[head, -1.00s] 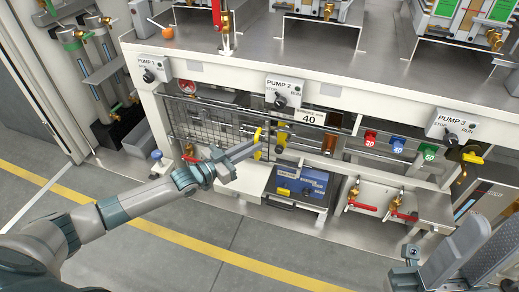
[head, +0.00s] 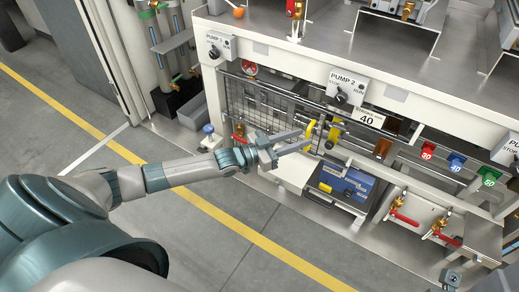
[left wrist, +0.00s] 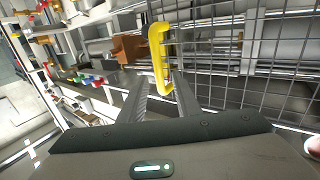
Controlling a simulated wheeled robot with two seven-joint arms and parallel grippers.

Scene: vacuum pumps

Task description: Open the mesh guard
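The mesh guard (head: 262,108) is a dark wire grid panel on the front of the bench below PUMP 1 and PUMP 2, and it appears closed. Its upright yellow handle (head: 311,131) is on its right edge. My left gripper (head: 306,141) is at the handle with its fingers apart. In the left wrist view the handle (left wrist: 160,55) stands just beyond and between the open fingertips (left wrist: 157,85), with the mesh (left wrist: 220,75) behind and right. I cannot tell whether a finger touches it.
A second yellow part (head: 334,132) is right of the handle. A blue box (head: 341,183) sits below on a tray. Red-handled valves (head: 404,217) and coloured tags (head: 428,151) are to the right. The floor in front is clear, with a yellow line (head: 200,220).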

